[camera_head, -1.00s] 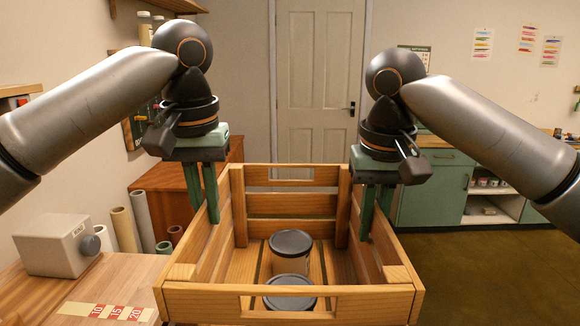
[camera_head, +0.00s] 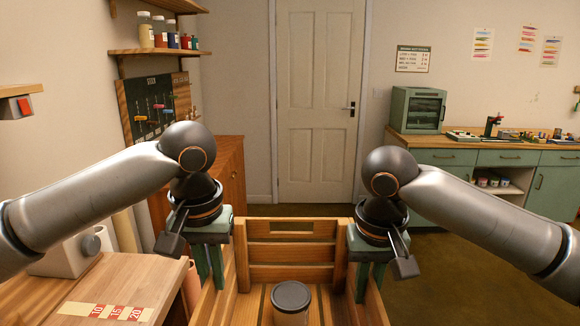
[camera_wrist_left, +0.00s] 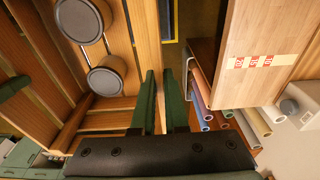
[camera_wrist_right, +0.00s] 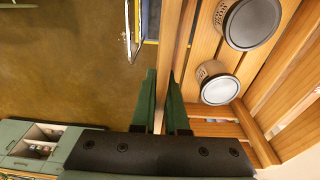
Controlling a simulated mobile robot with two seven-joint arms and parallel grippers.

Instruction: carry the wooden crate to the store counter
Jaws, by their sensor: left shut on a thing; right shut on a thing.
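The wooden crate (camera_head: 292,252) is a slatted box with a handle slot in its far end, low in the middle of the head view. It holds two dark-lidded cans; one can (camera_head: 291,298) shows in the head view, and both show in the left wrist view (camera_wrist_left: 84,20) and the right wrist view (camera_wrist_right: 250,22). My left gripper (camera_head: 212,284) is shut on the crate's left side wall. My right gripper (camera_head: 368,290) is shut on its right side wall. The crate's near end is below the picture. The store counter cannot be identified for certain.
A wooden table (camera_head: 100,280) with a number strip stands close on the left, with a grey box (camera_head: 68,252) on it. Green cabinets (camera_head: 450,190) with a wooden top line the back right. A door (camera_head: 318,100) is behind. Open floor (camera_head: 455,270) lies at right.

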